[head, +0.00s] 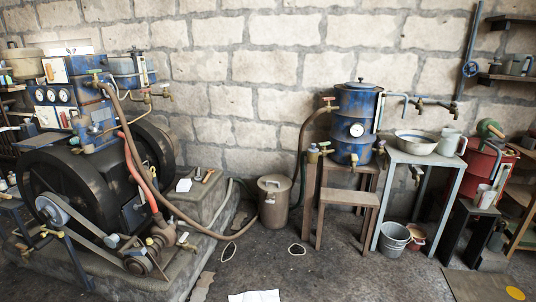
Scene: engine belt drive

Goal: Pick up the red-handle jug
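A light grey jug (449,143) stands upright at the right end of the metal-legged table, beside a wide basin (416,142). Its handle is on its right side. A smaller pale jug or mug (484,196) stands on a dark stool at the right, in front of a red tank (482,162). I cannot clearly tell at this size which of the two has a red handle.
The metal-legged table (405,158) stands right of a blue tank with taps (356,120). A wooden stool (348,198) is in front. Buckets (393,238) sit under the table. The engine (90,170) and hoses fill the left.

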